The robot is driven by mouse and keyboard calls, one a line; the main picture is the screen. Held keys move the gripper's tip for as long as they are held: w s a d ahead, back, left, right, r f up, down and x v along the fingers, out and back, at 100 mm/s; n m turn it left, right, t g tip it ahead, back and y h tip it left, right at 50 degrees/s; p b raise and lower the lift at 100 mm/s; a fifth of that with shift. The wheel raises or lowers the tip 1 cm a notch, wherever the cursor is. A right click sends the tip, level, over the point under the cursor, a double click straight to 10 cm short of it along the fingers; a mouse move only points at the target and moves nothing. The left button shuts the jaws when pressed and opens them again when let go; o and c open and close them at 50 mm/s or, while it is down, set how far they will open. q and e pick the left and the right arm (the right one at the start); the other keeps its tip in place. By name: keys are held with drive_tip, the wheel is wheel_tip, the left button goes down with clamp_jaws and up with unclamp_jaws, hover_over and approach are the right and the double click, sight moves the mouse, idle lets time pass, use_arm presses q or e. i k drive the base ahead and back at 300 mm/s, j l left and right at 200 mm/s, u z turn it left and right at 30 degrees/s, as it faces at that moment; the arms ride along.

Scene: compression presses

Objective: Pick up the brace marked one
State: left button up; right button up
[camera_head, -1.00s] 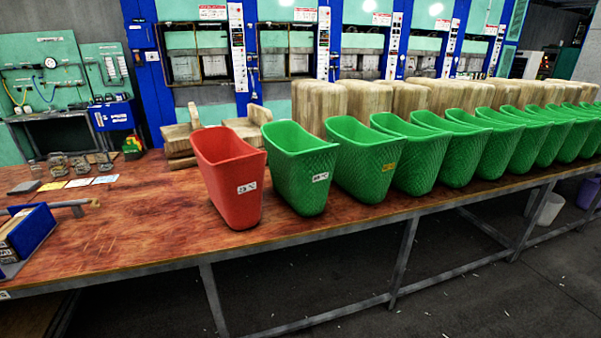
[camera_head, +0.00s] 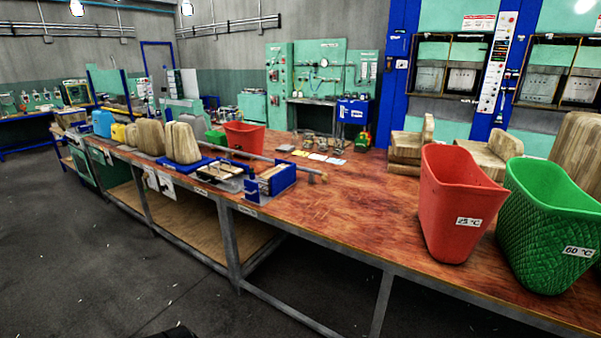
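Several small grey metal pieces (camera_head: 314,143) stand in a group on the far side of the wooden workbench (camera_head: 370,205), in front of the green tool panel. They may be braces, but they are too small for me to make out any mark, so I cannot tell which one is marked one. Flat yellow and white cards (camera_head: 318,157) lie just in front of them. Neither of my grippers is in view.
A red bin (camera_head: 455,215) labelled 25 °C and a green bin (camera_head: 545,235) labelled 60 °C stand at the right. Open floor (camera_head: 100,260) is at the left front.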

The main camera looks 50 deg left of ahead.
sight(213, 172)
drive_tip(key=u, duration=2.25)
drive_tip(key=i+j+u, duration=0.3)
drive_tip(key=i, duration=0.2)
drive_tip(key=i+j+u, duration=0.3)
drive_tip(key=i, duration=0.2)
